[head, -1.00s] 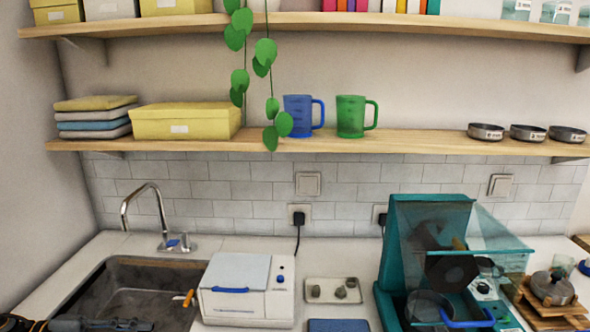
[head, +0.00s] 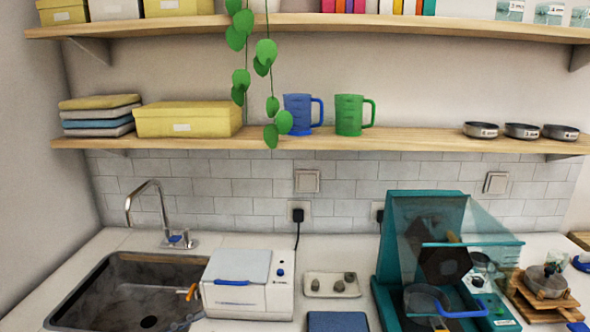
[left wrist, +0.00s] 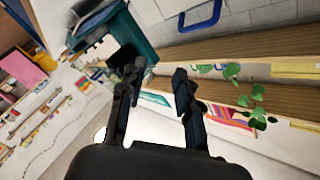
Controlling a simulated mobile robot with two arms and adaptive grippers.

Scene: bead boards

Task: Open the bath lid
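The bath is the white box (head: 248,301) on the counter, right of the sink. Its pale grey lid (head: 238,266) lies flat and shut on top. A blue handle (head: 232,283) runs along the lid's front edge. My left gripper (left wrist: 157,78) shows in the left wrist view with its two fingers apart and nothing between them. Its fingers are not clearly seen in the head view, so I cannot tell its distance from the lid. My right gripper is in neither view.
A sink (head: 135,290) with a tap (head: 160,215) lies left of the bath. A small tray (head: 332,285) and a teal cabinet (head: 392,270) stand to the right. A shelf (head: 300,141) runs above.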

